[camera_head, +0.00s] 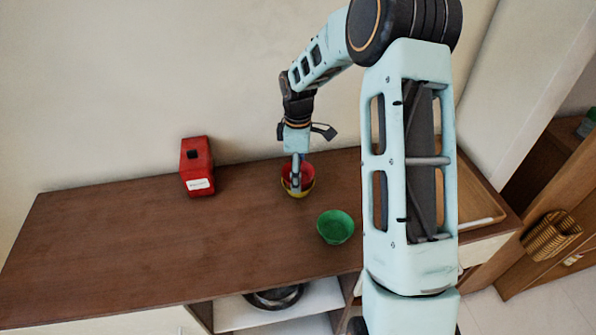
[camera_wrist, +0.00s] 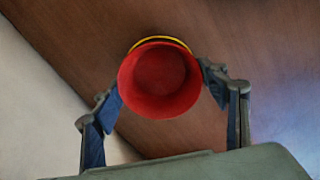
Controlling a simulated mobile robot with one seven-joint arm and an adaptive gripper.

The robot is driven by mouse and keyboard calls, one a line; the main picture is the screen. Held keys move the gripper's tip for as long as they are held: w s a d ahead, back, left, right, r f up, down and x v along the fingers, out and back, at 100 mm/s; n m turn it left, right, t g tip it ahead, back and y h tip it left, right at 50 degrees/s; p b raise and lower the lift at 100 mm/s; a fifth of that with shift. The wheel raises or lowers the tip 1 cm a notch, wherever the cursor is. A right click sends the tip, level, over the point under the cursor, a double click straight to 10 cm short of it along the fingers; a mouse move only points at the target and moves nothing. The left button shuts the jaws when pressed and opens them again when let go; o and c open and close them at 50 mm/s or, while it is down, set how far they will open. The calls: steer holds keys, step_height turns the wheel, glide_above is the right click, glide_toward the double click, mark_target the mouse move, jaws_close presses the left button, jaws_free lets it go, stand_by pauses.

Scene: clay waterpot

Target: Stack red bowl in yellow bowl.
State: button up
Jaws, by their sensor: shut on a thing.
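The red bowl (camera_head: 309,173) is between the fingers of my gripper (camera_head: 296,181), near the back of the brown counter. In the wrist view the red bowl (camera_wrist: 160,82) fills the space between my fingertips (camera_wrist: 165,92), which press on its sides. The yellow bowl (camera_head: 302,194) is directly under the red bowl. Only a thin yellow rim (camera_wrist: 163,39) shows past the red bowl's far edge in the wrist view. The red bowl appears in or just over the yellow bowl; how deep it sits I cannot tell.
A green bowl (camera_head: 335,227) stands on the brown counter (camera_head: 150,250) to the front right of the two bowls. A red box-like object (camera_head: 197,167) stands at the back left by the wall. The counter's left and middle are clear.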

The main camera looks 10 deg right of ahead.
steer(key=shift+s+f+b, duration=0.1)
steer(key=shift+f+b, duration=0.35)
steer(key=shift+f, duration=0.1)
steer(key=o, duration=1.2)
steer(key=shift+c, duration=0.2)
step_height(320, 180, up, 13)
steer(key=shift+r, duration=0.15)
